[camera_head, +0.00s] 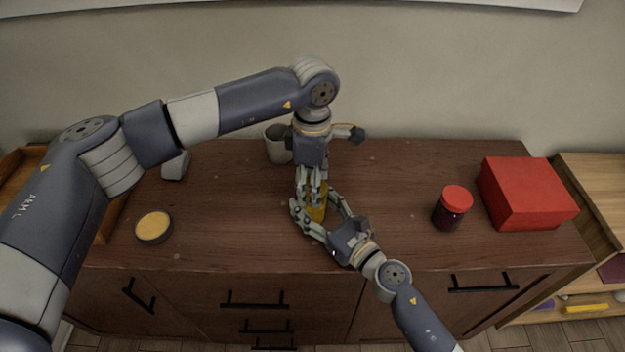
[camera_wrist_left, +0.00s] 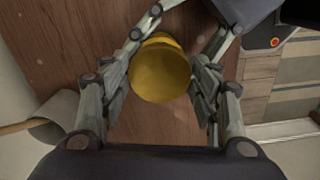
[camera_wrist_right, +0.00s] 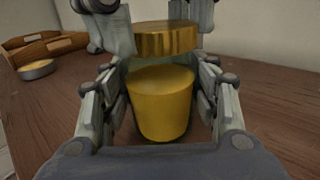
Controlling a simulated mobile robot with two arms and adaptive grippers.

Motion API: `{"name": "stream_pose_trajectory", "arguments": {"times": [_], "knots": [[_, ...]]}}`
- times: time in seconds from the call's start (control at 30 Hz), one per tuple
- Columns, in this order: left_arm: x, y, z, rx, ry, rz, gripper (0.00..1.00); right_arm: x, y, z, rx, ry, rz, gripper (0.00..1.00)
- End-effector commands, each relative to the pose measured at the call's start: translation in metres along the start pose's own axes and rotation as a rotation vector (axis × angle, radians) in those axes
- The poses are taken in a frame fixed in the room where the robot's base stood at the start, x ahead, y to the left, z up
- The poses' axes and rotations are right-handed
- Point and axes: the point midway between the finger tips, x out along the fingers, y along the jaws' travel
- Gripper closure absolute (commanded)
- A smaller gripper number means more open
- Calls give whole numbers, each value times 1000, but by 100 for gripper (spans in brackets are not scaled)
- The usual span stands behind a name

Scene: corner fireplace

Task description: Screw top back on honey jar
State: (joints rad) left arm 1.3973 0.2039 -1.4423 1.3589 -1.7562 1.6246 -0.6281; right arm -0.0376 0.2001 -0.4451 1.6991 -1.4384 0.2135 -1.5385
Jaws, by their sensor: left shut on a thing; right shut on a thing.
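The honey jar (camera_wrist_right: 160,105) stands upright on the wooden cabinet top, amber-yellow. My right gripper (camera_head: 316,212) comes from the front and is shut around the jar's body. The gold-yellow lid (camera_wrist_right: 166,38) sits level over the jar's mouth. My left gripper (camera_head: 313,184) points straight down from above and is shut on the lid; the lid's round top (camera_wrist_left: 160,74) shows between its fingers in the left wrist view. I cannot tell whether the lid touches the jar's rim. In the head view the grippers hide most of the jar and all of the lid.
A grey mug (camera_head: 278,144) stands behind, close to my left gripper. A dark red jar with a red lid (camera_head: 452,208) and a red box (camera_head: 526,192) are on the right. A round tin with yellow contents (camera_head: 154,226) is on the left. The wood between is clear.

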Motion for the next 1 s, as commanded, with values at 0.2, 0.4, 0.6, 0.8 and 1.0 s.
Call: {"name": "stream_pose_trajectory", "arguments": {"times": [0.2,0.4,0.6,0.8,1.0], "knots": [[1,0,0,0,0,0,54,0,0,0,-1,1,-1,87],[4,0,0,0,0,0,54,0,0,0,0,1,-1,87],[9,0,0,0,0,-1,54,0,0,0,-1,1,-1,87],[12,0,0,2,-1,0,54,0,0,0,-1,1,-1,100],[11,0,0,159,1,1,54,0,0,0,-1,1,-1,100]]}}
